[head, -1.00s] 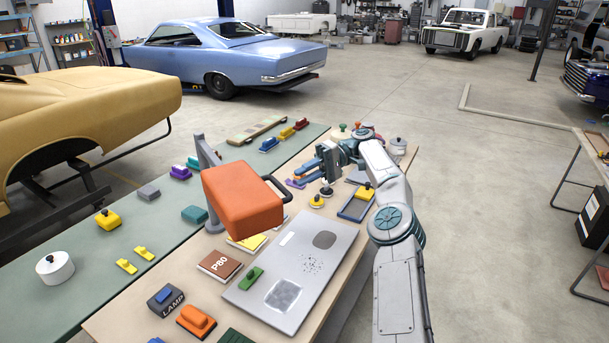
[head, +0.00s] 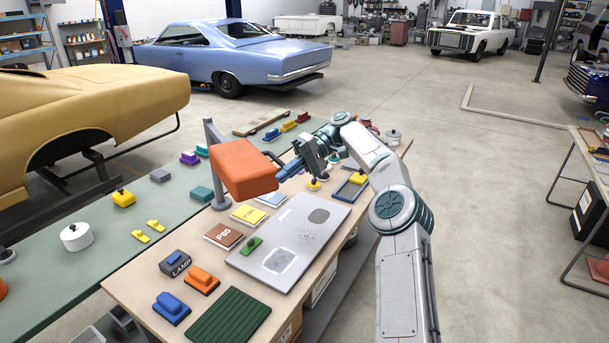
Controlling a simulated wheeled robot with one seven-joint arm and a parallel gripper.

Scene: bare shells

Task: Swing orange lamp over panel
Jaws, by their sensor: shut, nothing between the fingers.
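The orange lamp head (head: 243,167) hangs from a grey upright post (head: 215,150) on the table's left side. It is left of and beyond the main part of the grey metal panel (head: 325,238), which lies flat on the table. The panel carries a dark oval patch, a dotted patch, a pale hatched patch and a small green block (head: 250,244). My gripper (head: 283,173) is shut and empty, its blue fingers close to the lamp's right side. The lamp's dark handle is mostly hidden by them. I cannot tell whether they touch.
Sanding paper packs (head: 223,235), a block marked LAMP (head: 175,263), an orange sander (head: 201,279), a blue block (head: 171,307) and a green ribbed mat (head: 229,316) lie near. A green bench (head: 60,280) stands left. Open floor lies to the right.

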